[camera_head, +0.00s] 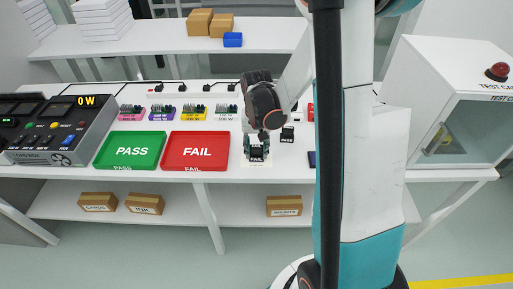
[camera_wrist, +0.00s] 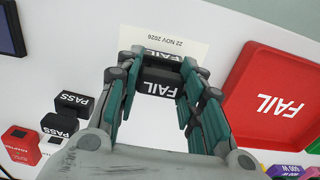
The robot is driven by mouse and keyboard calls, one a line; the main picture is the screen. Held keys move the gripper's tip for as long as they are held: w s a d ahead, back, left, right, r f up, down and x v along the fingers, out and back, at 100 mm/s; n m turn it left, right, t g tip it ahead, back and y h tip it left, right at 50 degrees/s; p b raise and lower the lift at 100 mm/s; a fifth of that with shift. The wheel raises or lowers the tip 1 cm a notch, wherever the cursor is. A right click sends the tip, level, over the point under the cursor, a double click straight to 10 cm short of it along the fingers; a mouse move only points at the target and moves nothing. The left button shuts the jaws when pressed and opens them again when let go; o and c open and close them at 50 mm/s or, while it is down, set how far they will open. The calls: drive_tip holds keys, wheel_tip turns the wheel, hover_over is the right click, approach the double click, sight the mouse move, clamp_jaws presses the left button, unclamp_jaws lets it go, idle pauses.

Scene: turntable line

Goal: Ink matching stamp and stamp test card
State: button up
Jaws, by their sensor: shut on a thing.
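My gripper (camera_wrist: 157,88) is shut on a black stamp (camera_wrist: 158,82) labelled FAIL in white. In the wrist view the stamp is between the fingers, at the near edge of a pale card (camera_wrist: 205,50). The card carries the date 22 NOV 2026, and dark lettering that reads FAIL shows just beyond the stamp. In the head view my gripper (camera_head: 257,151) is low over the card (camera_head: 257,163), right of the red FAIL tray. Whether the stamp touches the card is hidden. A black block marked PASS (camera_wrist: 72,103) stands left in the wrist view.
The red FAIL tray (camera_head: 168,164) and green PASS tray (camera_head: 102,160) lie to the left. A control console (camera_head: 73,128) reads 0 W. Several circuit boards stand behind the trays. A test cabinet (camera_head: 430,140) is at the right. A red block (camera_wrist: 20,134) stands near the PASS block.

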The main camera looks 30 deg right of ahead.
drive_tip(key=shift+r, duration=0.1)
drive_tip(key=shift+r+p, duration=2.45)
drive_tip(key=shift+r, duration=1)
drive_tip(key=shift+d, duration=0.1)
